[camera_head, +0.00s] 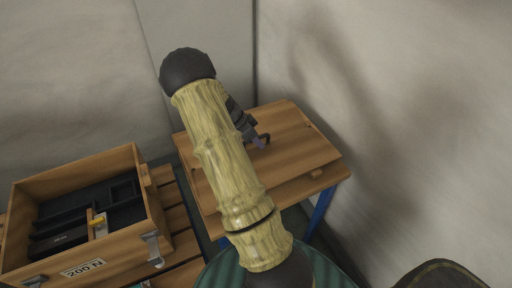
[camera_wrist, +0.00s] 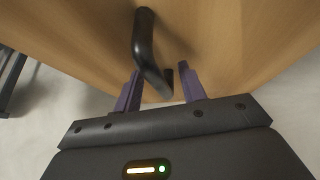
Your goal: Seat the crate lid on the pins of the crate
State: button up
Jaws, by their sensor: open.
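The crate lid (camera_head: 290,128) is a flat wooden board lying on a small stand, right of centre in the head view. In the wrist view, the wooden surface (camera_wrist: 240,40) fills the upper part, with a black bar handle (camera_wrist: 146,38) on it. My gripper (camera_head: 261,142) is over the lid, partly hidden by my arm. In the wrist view, its purple fingers (camera_wrist: 161,88) are apart, with the near end of the handle between them. The open wooden crate (camera_head: 105,250) stands at lower left. I cannot make out its pins clearly.
The crate holds a black insert (camera_head: 72,205) and a small yellow-topped piece (camera_head: 98,221). Metal latches (camera_head: 153,248) are on its front. It rests on wooden slats (camera_head: 178,215). The lid's stand has blue legs (camera_head: 320,212). Pale walls (camera_head: 390,100) close off the back and right.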

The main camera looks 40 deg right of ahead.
dwell(0.3)
grip_shut()
notch_tip(320, 180, up, 10)
jog(key=shift+r, duration=0.1)
dwell(0.6)
dwell(0.4)
